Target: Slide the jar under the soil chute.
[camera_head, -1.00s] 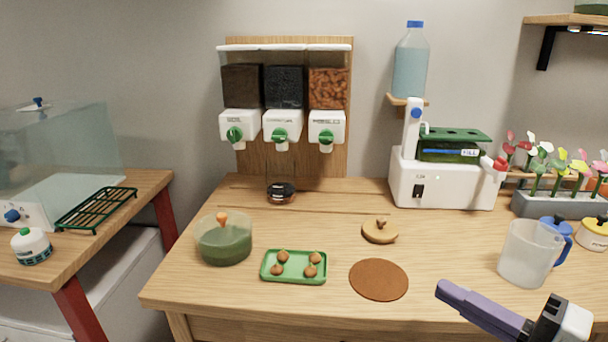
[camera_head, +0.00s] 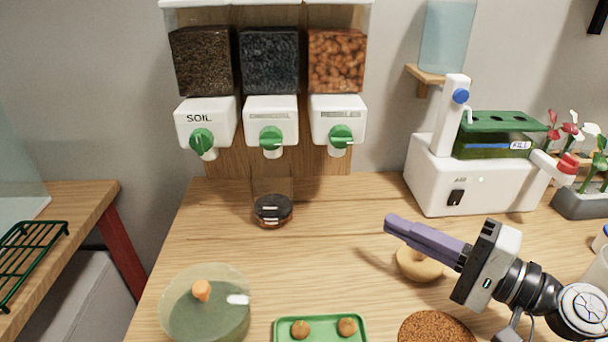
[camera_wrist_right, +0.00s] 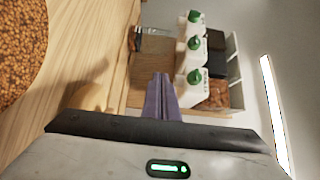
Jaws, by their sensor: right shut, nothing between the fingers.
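The jar (camera_head: 272,208) is clear glass with a dark layer at its bottom. It stands upright on the wooden table below the middle dispenser, to the right of the soil chute (camera_head: 203,145). The soil chute has a green knob and hangs under the leftmost bin, labelled SOIL. My right gripper (camera_head: 391,224) is shut and empty, with purple fingers pointing left, to the right of the jar and apart from it. In the right wrist view, the shut fingers (camera_wrist_right: 161,84) point toward the jar (camera_wrist_right: 154,43) and the dispensers. My left gripper is out of view.
A green-filled bowl (camera_head: 205,310), a green tray (camera_head: 320,322) and a brown round mat (camera_head: 436,328) are at the front. A white machine (camera_head: 470,180) stands behind right. The table around the jar is clear.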

